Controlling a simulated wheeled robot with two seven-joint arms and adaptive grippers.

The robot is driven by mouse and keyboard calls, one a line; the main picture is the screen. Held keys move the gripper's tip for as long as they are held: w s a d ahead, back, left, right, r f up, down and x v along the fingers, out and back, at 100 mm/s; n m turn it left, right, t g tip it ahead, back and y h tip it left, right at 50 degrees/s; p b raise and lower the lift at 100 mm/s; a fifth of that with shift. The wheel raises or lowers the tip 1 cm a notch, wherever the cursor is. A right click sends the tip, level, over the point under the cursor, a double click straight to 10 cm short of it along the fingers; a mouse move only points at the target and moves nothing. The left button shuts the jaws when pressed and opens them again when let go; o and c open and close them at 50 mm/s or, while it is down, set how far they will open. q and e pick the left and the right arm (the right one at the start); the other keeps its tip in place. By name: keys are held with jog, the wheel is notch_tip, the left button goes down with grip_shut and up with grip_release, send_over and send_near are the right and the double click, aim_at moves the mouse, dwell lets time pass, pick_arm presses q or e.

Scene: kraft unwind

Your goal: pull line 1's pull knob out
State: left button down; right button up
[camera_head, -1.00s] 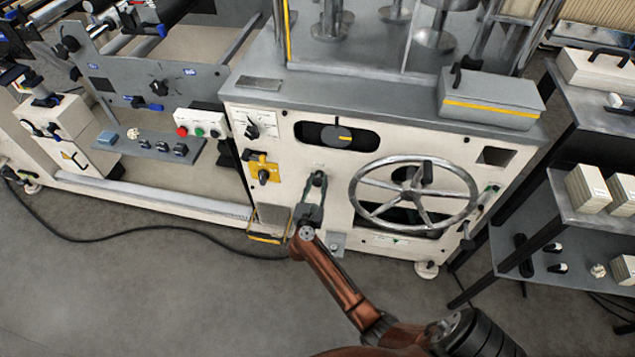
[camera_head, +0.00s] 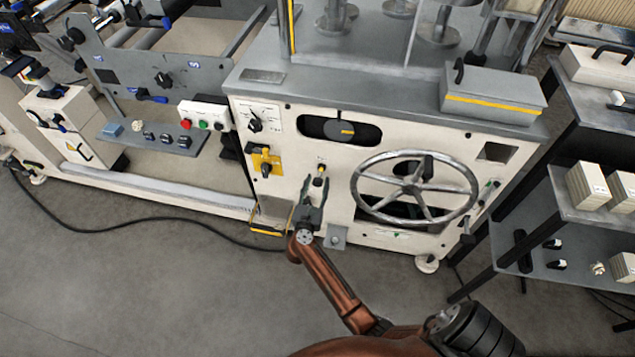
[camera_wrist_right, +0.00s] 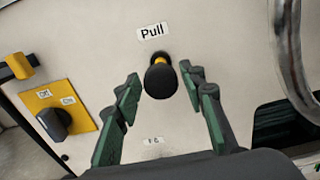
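The pull knob (camera_head: 319,181) is black and round-ended, on the pale front panel of the machine, left of the large handwheel. In the right wrist view the knob (camera_wrist_right: 161,81) sits under a "Pull" label (camera_wrist_right: 153,31), and a short brass-yellow shaft shows between it and the panel. My right gripper (camera_head: 314,184) is open just below and in front of the knob. In the right wrist view its green-padded fingers (camera_wrist_right: 168,86) stand apart on either side of the knob, with a gap on both sides. My left gripper is not in view.
The spoked handwheel (camera_head: 364,200) is close on the right; its rim shows in the right wrist view (camera_wrist_right: 289,60). A yellow-plated Off/On switch (camera_head: 265,163) is on the left. A grey shelf with boxes (camera_head: 587,188) stands farther right. Open floor lies in front.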

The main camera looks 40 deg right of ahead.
aim_at(317, 180)
jog(key=shift+o, duration=0.4)
jog(key=shift+d, duration=0.1)
jog(key=shift+r, duration=0.1)
jog(key=shift+r, duration=0.25)
notch_tip(317, 180, up, 9)
jog(key=shift+r, duration=0.2)
jog(key=shift+f, duration=0.1)
